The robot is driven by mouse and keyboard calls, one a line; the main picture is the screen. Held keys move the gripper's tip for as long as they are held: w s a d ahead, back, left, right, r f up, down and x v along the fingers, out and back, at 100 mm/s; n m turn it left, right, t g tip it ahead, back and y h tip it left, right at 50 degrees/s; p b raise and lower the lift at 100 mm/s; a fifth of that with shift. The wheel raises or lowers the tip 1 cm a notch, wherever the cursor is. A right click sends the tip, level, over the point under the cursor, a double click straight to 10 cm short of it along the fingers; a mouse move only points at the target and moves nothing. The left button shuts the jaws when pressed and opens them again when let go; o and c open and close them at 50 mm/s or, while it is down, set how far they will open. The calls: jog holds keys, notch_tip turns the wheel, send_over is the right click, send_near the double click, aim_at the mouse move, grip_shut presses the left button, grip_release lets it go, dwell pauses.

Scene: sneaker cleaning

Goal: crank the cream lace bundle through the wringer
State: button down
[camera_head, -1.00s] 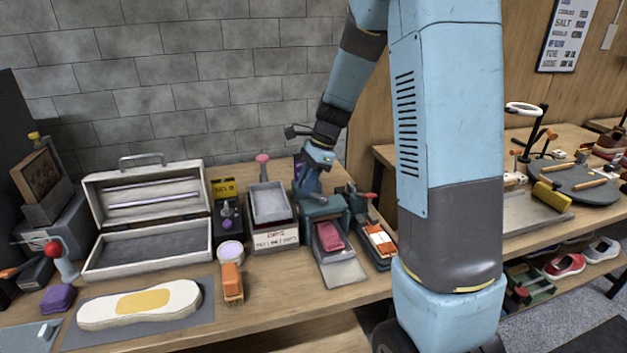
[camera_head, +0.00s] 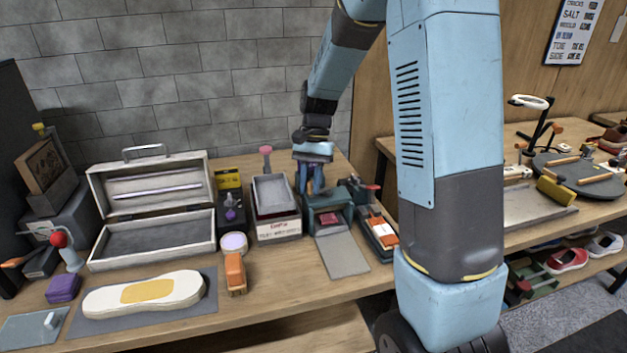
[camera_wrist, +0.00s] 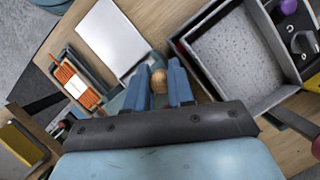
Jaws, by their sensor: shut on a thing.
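The green wringer (camera_head: 349,194) stands on the bench with a bare grey tray (camera_head: 343,256) in front; the tray also shows in the wrist view (camera_wrist: 112,38). A reddish piece (camera_head: 328,218) shows at the wringer's front opening; I cannot tell whether it is a bundle or a roller. I see no clearly cream lace bundle. My gripper (camera_head: 312,188) is above the wringer's left side. In the wrist view its blue fingers (camera_wrist: 160,88) are shut around a round wooden knob (camera_wrist: 159,79), apparently the crank's handle. The crank arm is hidden.
A grey bin (camera_head: 273,196) stands close left of the wringer. An orange-wound bundle with a white band (camera_head: 380,232) lies in a holder to the right. An orange brush (camera_head: 234,273), a round tub (camera_head: 233,243) and an open metal box (camera_head: 150,240) are further left.

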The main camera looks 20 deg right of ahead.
jog(key=shift+s+d+n+g+h, duration=0.15)
jog(key=shift+s+n+g+h, duration=0.35)
jog(key=shift+n, duration=0.7)
jog(key=shift+s, duration=0.15)
jog(key=c, duration=1)
grip_release()
jog(key=v, duration=1.3)
jog(key=shift+d+r, duration=0.2)
jog(key=shift+r, duration=0.2)
jog(key=shift+s+t, duration=0.1)
jog(key=shift+t, duration=0.2)
